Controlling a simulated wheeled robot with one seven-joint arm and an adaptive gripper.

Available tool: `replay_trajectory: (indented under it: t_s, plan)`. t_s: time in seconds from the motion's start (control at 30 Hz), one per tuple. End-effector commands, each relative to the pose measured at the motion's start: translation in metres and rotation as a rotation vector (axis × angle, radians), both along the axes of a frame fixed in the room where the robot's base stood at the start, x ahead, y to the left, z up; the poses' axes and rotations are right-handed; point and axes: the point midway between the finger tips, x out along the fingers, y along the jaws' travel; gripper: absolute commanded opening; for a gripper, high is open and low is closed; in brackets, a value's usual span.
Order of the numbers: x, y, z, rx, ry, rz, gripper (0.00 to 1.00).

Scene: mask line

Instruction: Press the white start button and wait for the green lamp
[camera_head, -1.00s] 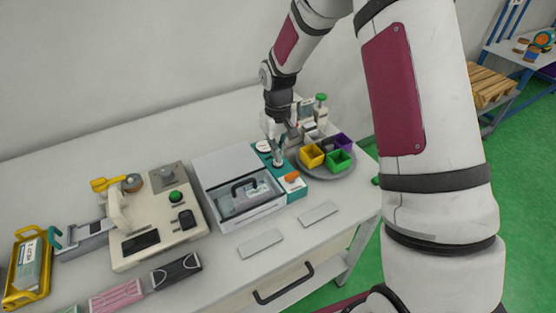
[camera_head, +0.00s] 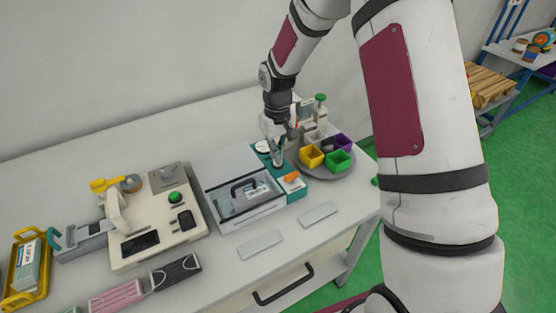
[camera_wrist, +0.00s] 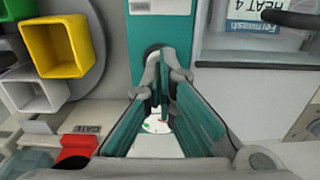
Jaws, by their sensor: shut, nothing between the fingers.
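My gripper (camera_head: 278,164) is shut and empty, low over the teal panel beside the clear-lidded box. In the wrist view its fingertips (camera_wrist: 165,68) are together over a dark round ring (camera_wrist: 154,48) on the teal panel (camera_wrist: 140,70). I cannot make out a white start button; the fingertips cover the ring's middle, and I cannot tell whether they touch it. A white disc with green and red marks (camera_wrist: 156,125) shows between the fingers. A green dome (camera_head: 175,197) sits on the beige machine at left; I cannot tell whether it is the lamp or is lit.
The clear-lidded box (camera_head: 242,195) stands close left of my gripper. A grey round tray (camera_head: 318,173) with yellow, green and purple bins is close right. An orange switch (camera_head: 292,177) sits in front. Flat grey plates (camera_head: 318,215) lie near the table's front edge.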

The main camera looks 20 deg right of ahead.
Motion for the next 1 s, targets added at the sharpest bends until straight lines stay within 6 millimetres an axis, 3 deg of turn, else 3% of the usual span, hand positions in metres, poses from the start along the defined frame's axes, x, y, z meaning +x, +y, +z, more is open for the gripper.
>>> replay_trajectory:
  t_s: [0.2,0.63,1.0]
  plan:
    - [0.0,0.0,0.014,0.0,-0.001,0.0,0.0]
    - [0.0,0.0,0.018,0.0,-0.001,0.0,0.0]
    - [0.0,0.0,0.05,0.0,-0.002,0.0,0.0]
